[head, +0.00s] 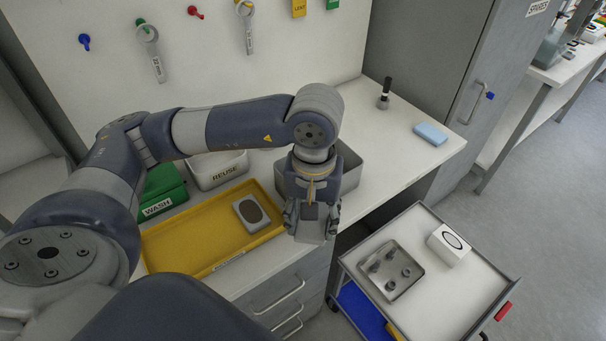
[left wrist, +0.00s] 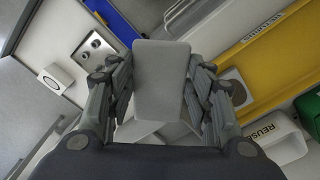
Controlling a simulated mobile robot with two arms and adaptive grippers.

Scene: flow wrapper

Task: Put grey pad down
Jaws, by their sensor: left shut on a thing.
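My left gripper (head: 312,215) is shut on the grey pad, a flat light-grey block. In the left wrist view the grey pad (left wrist: 160,82) sits between the two fingers of the left gripper (left wrist: 160,95). In the head view the pad (head: 308,234) shows only partly, low between the fingers. The gripper points down at the bench's front edge, right of the yellow tray (head: 158,238) and in front of a grey bin (head: 350,168). The pad appears held above the surfaces, apart from them. My right gripper is not in view.
A grey block with a dark oval (head: 257,213) lies in the yellow tray. The REUSE bin (head: 218,170) and green WASH bin (head: 166,190) stand behind it. A cart (head: 440,290) holds a metal plate (head: 391,270) and white box (head: 449,244). A blue pad (head: 430,134) lies on the bench.

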